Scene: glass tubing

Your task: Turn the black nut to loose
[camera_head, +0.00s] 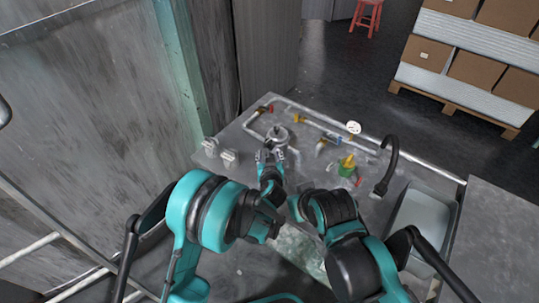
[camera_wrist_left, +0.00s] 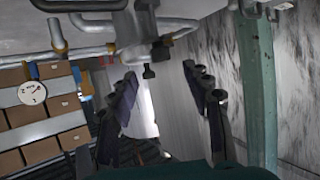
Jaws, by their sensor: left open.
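In the head view my left gripper (camera_head: 270,156) is at the near side of a silver metal fitting (camera_head: 279,133) on the bench. In the left wrist view the same gripper (camera_wrist_left: 160,76) is open, with its two dark fingers apart and nothing held between them. A small black piece, which looks like the black nut (camera_wrist_left: 149,73), hangs below the metal fitting, near the line between the fingertips. I cannot tell its exact depth. The nut is not distinct in the head view. My right arm shows in the head view, but its fingers do not.
Pipes (camera_head: 325,118) with coloured valves and a round white gauge (camera_head: 354,127) run along the back of the bench. Two pale blocks stand left.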

